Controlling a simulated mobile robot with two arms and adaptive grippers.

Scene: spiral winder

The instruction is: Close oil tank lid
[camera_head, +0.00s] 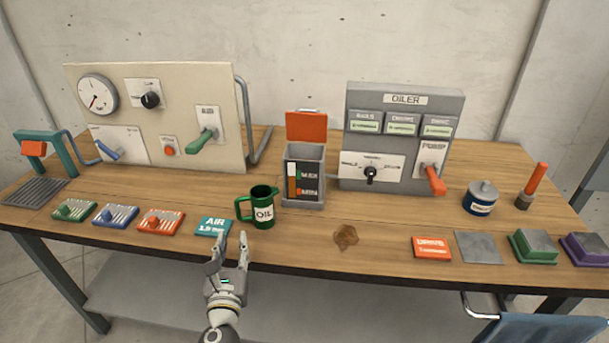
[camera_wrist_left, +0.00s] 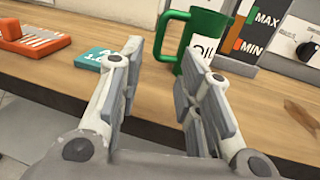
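The oil tank (camera_head: 304,177) is a grey box with a MAX/MIN level window on its front, standing on the table left of the oiler panel. Its orange lid (camera_head: 306,126) is raised upright at the back, so the tank is open. In the left wrist view only the tank's lower front (camera_wrist_left: 247,39) shows; the lid is out of that view. My left gripper (camera_head: 230,243) is open and empty at the table's front edge, in front of the green oil jug (camera_head: 259,207). The jug also shows in the left wrist view (camera_wrist_left: 190,35), beyond the fingers. My right gripper is not in view.
The oiler panel (camera_head: 400,135) stands right of the tank, and a gauge panel (camera_head: 155,115) stands at the left. A teal AIR card (camera_head: 213,226) lies left of the jug. An orange DRIVE card (camera_head: 431,247) lies farther right.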

